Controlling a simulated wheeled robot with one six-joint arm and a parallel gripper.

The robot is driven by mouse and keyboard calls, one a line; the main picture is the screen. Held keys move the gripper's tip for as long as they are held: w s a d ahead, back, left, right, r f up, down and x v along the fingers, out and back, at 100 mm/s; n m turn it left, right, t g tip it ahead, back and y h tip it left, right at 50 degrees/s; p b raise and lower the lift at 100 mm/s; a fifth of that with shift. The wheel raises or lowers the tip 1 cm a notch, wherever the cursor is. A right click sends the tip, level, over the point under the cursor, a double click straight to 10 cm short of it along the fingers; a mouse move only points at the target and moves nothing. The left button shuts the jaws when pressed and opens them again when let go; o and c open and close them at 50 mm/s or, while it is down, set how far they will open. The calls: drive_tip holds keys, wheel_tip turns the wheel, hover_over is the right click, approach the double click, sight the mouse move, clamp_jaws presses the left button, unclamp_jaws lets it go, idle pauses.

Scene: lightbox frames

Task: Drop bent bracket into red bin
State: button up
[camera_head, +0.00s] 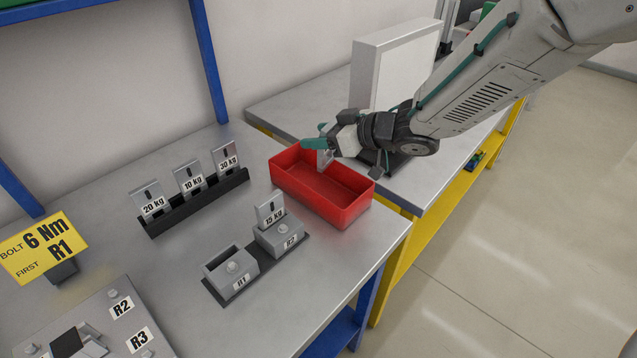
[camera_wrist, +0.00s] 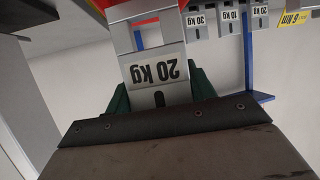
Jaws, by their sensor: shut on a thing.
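My gripper (camera_head: 322,149) is over the back of the red bin (camera_head: 348,214). It is shut on a grey metal bracket (camera_head: 325,160), which hangs at or just above the bin's rim; the exact height is hard to tell. In the wrist view the held bracket (camera_wrist: 155,72) sits between the green fingers and bears an upside-down "20 kg" label. It has a flat labelled face and a framed opening beyond it; whether it is misshapen is unclear. The visible part of the bin's inside looks empty.
A dark rack (camera_head: 200,203) holds several labelled plates left of the bin. Grey blocks on a dark base (camera_head: 252,272), one with a "15 kg" plate (camera_head: 270,208), stand in front. A yellow sign (camera_head: 43,248) is far left. A white panel (camera_head: 395,65) stands behind my gripper.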

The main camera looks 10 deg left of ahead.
drive_tip(key=shift+f, duration=0.7)
drive_tip(key=o, duration=1.2)
drive_tip(key=shift+c, duration=0.2)
drive_tip(key=v, duration=0.7)
drive_tip(key=shift+s+d+r, duration=0.15)
drive_tip(key=shift+s+d, duration=0.05)
drive_tip(key=shift+d, duration=0.15)
